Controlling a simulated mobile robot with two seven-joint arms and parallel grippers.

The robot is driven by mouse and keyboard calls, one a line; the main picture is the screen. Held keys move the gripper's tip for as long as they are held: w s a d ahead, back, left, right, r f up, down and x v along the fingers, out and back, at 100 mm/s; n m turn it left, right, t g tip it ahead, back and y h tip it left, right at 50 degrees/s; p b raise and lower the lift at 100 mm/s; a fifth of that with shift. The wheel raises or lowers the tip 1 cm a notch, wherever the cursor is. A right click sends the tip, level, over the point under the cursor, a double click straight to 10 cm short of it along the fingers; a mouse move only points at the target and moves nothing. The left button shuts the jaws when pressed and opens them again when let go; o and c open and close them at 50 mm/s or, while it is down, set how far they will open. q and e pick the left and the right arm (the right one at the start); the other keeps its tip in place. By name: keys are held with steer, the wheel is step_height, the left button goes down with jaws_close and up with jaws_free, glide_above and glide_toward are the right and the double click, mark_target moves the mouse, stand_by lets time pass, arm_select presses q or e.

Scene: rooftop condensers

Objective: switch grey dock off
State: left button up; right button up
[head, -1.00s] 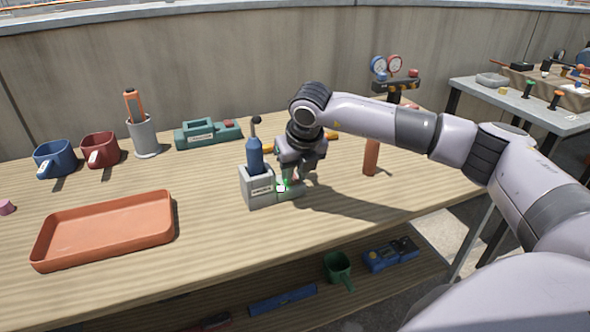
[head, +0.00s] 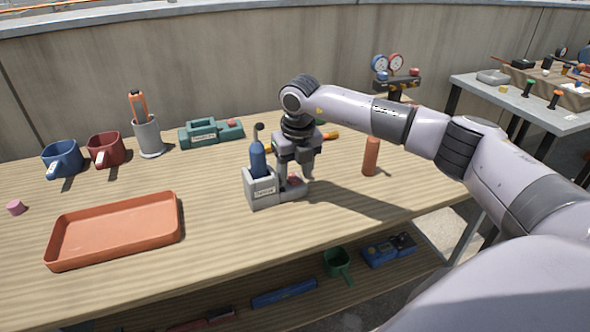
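The grey dock (head: 262,198) stands near the middle of the wooden bench, with a label on its front. A blue tool (head: 257,160) with a dark bent tip stands upright in it. A red button (head: 295,181) shows on the dock's low right part. My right gripper (head: 295,175) points down over this low part. Its two fingers are apart with nothing held between them, one on each side of the button in this view. I cannot tell whether a finger touches the dock. No lit lamp shows on the dock. My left gripper is out of view.
An orange tray (head: 115,232) lies at left. Blue (head: 62,160) and red (head: 105,150) mugs, a grey cup (head: 148,138) and a green case (head: 211,133) stand behind. A brown cylinder (head: 371,156) stands right of the gripper. The front bench strip is clear.

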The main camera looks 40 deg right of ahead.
mark_target(297, 187)
step_height(297, 187, up, 7)
steer(key=shift+s, duration=0.45)
steer(key=shift+a, duration=0.1)
stand_by(0.5)
